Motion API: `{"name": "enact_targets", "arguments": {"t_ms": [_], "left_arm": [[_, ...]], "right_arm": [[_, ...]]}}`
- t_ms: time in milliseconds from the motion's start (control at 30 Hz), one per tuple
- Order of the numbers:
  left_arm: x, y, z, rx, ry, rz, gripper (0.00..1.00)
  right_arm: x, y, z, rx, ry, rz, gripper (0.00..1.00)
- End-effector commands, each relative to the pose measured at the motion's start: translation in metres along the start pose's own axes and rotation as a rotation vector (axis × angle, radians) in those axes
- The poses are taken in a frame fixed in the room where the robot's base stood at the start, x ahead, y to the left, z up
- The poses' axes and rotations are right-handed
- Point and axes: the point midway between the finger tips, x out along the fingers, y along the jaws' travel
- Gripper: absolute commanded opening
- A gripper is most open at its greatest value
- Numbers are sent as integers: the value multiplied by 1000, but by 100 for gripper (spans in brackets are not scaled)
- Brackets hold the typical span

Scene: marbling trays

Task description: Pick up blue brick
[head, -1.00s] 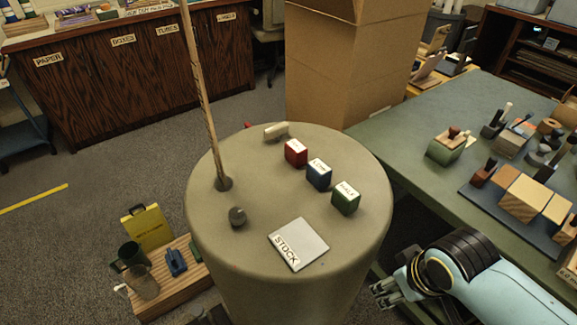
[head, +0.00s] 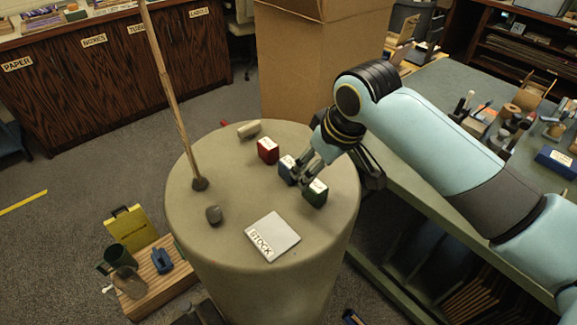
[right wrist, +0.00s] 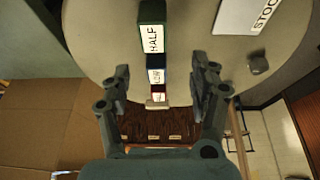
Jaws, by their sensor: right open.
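The blue brick (head: 285,172) stands on the round drum top between the red brick (head: 268,151) and the green brick (head: 315,194), partly hidden by my right gripper (head: 303,171). In the right wrist view the blue brick (right wrist: 155,62) shows between my two spread fingers (right wrist: 160,78), with its white label facing the camera. My right gripper is open and holds nothing; I cannot tell whether a finger touches the brick. The green brick (right wrist: 153,17) with the HALF label is close beside the blue one. My left gripper is not in view.
A green table (head: 440,75) with tools stands right. A cardboard box (head: 315,65) stands behind.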

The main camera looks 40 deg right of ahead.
Motion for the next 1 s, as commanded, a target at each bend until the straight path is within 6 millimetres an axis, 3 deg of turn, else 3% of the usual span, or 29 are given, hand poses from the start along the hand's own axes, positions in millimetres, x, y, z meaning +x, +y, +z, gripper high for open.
{"name": "enact_targets", "arguments": {"t_ms": [100, 233, 500, 733, 1000], "left_arm": [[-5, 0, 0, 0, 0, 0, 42], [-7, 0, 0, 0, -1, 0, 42], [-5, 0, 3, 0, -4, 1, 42], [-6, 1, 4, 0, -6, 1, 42], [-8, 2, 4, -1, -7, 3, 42]], "right_arm": [[-6, 10, -34, 5, 18, -10, 62], [-6, 16, -53, 11, 27, -21, 62], [37, 15, -56, 13, 27, -22, 62], [56, 12, -57, 13, 27, -23, 62], [94, 9, -60, 12, 27, -22, 62]]}}
